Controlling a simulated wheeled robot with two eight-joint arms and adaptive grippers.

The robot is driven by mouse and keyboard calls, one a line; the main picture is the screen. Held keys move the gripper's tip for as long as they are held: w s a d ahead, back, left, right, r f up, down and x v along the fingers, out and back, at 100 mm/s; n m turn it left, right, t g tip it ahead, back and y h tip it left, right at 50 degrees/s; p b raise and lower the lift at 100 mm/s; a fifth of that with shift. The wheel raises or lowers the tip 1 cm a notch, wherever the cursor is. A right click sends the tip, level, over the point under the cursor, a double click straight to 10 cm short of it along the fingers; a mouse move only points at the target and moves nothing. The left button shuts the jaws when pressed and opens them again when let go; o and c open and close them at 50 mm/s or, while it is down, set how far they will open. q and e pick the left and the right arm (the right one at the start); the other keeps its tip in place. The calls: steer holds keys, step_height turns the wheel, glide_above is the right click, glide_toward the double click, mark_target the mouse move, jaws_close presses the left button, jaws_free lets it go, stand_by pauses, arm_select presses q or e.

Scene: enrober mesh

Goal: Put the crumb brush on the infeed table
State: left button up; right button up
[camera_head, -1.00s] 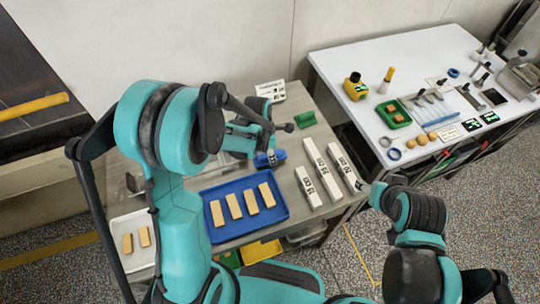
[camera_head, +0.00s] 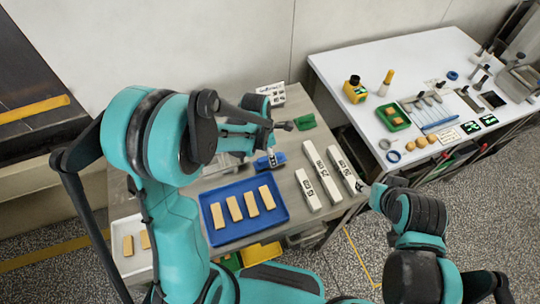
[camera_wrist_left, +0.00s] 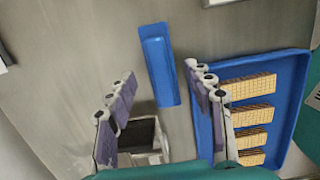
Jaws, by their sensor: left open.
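A blue block-shaped thing, which I take for the crumb brush (camera_wrist_left: 160,65), lies on the steel table (camera_head: 290,205). In the head view the blue thing (camera_head: 262,162) shows partly behind my left gripper (camera_head: 271,152). In the left wrist view my left gripper (camera_wrist_left: 160,78) is open, with its fingers apart on either side of the brush's line and nothing between them held. The steel table also shows in the left wrist view (camera_wrist_left: 60,60). My right arm is at the right, but its gripper is not visible.
A blue tray (camera_head: 215,238) with several tan bars lies in front of the brush. White length-marked blocks (camera_head: 325,172) lie to its right. A green item (camera_head: 305,121) is behind. A white table (camera_head: 400,70) at the right holds many tools.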

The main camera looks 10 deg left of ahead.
mark_target(265, 158)
arm_select(q)
step_height(265, 158, up, 9)
steer(key=a+p, duration=0.1)
steer(key=p, duration=0.1)
steer(key=s+a+r+m+t, duration=0.1)
steer(key=s+r+m+t, duration=0.1)
steer(key=m, duration=0.6)
steer(key=s+a+r+m+t+y, duration=0.1)
steer(key=s+r+m+t, duration=0.1)
steer(key=s+r+m, duration=0.2)
steer(key=s+a+r+m+t, duration=0.2)
steer(key=s+m, duration=0.5)
steer(key=m, duration=0.5)
steer(key=shift+s+r+m, duration=0.35)
steer(key=shift+r+m, duration=0.05)
steer(key=shift+r, duration=0.2)
